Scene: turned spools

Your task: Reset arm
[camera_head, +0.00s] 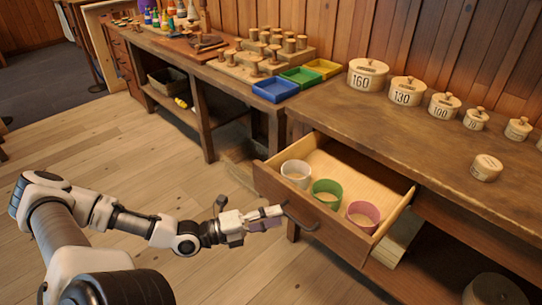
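My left gripper (272,215) is low in front of the open drawer (333,229), with its tips close to the dark drawer handle (301,222). I cannot tell whether they touch the handle or whether the fingers are open or shut. The drawer is pulled out of the right-hand workbench. It holds a white cup (296,174), a green cup (326,193) and a pink cup (362,215) in a row near its front. My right gripper is not in view.
The workbench top (400,125) carries several numbered round wooden lidded pieces, including one marked 160 (367,75). Blue (275,91), green (300,77) and yellow (324,68) trays stand on the left bench, beside wooden spools. The plank floor (120,140) at left is clear.

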